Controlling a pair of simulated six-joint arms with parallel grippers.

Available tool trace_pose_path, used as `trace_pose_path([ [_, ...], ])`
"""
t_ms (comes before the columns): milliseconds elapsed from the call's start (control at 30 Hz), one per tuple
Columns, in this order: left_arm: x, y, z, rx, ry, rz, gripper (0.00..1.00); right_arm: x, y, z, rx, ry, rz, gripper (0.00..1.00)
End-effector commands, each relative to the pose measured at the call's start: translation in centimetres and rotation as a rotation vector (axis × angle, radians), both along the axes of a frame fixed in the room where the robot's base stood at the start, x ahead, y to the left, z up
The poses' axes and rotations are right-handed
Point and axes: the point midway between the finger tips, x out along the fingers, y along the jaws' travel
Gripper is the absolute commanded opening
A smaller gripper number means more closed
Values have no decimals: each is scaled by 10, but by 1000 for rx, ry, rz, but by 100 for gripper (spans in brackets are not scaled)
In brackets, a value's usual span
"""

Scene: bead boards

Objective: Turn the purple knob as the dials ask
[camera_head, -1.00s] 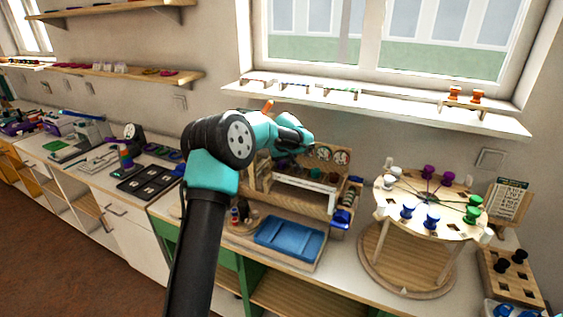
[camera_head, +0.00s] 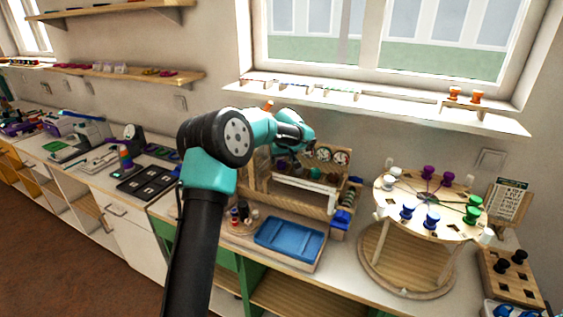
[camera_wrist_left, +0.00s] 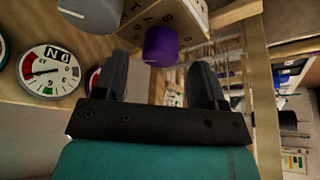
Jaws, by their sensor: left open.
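A round dial (camera_wrist_left: 48,72) marked "N 6", with red and green bands, is at left. In the head view the rig carries dials (camera_head: 341,157) at its upper right; my arm hides the knob there.
A grey knob (camera_wrist_left: 92,10) sits close left of the purple one. In the head view a blue tray (camera_head: 290,240) lies in front of the rig, and a round peg table (camera_head: 405,218) stands to the right.

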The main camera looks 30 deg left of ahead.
Motion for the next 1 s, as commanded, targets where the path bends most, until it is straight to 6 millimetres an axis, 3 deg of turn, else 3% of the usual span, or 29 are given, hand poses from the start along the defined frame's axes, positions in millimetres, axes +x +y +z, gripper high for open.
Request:
trace_pose_path([
  [700, -35, -37, 124, -1, -3, -1, 65, 0, 0, 0, 0, 0, 0, 43],
  [1000, -41, -43, 142, -1, 1, 0, 65, 0, 0, 0, 0, 0, 0, 43],
])
